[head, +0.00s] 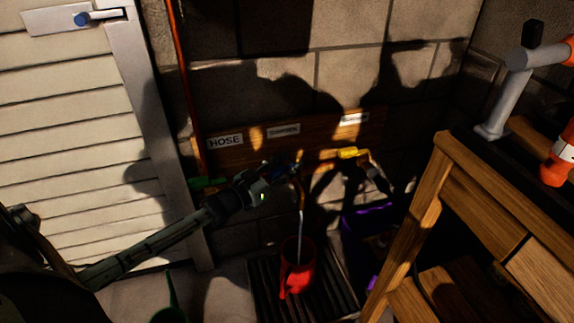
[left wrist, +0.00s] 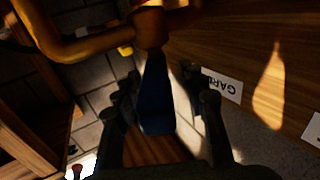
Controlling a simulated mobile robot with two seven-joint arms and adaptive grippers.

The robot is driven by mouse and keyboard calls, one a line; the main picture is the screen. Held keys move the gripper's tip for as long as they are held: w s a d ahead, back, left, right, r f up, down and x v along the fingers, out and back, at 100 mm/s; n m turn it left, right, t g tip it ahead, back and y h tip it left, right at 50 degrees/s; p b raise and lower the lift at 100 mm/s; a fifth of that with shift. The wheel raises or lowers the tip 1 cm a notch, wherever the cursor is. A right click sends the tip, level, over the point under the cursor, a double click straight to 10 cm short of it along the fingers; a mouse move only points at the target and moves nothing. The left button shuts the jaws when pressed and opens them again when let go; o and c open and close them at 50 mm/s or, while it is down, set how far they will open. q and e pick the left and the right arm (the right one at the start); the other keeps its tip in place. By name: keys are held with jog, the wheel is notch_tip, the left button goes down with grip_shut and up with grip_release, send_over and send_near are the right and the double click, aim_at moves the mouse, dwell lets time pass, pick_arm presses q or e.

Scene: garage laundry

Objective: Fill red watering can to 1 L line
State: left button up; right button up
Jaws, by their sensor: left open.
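The red watering can (head: 291,268) stands upright on a black slatted grate (head: 338,292) below the taps. A thin stream of water (head: 302,222) runs from the middle tap down into it. The water level and the 1 L line cannot be made out. My left gripper (head: 270,183) is at the middle tap, under the "GARDEN" label (head: 283,130). In the left wrist view the tap's blue lever (left wrist: 156,105) lies between the open fingers of my left gripper (left wrist: 158,118), with a copper-coloured pipe (left wrist: 90,45) beyond. My right gripper is out of view.
A yellow-handled tap (head: 348,153) is to the right and a green handle (head: 207,183) to the left, below the "HOSE" label (head: 225,140). A purple crate (head: 360,222) sits behind the grate. A wooden bench (head: 437,180) blocks the right side. A green object (head: 171,310) is at the bottom.

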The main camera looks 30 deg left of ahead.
pick_arm(q)
jog(key=shift+c, duration=0.6)
grip_shut()
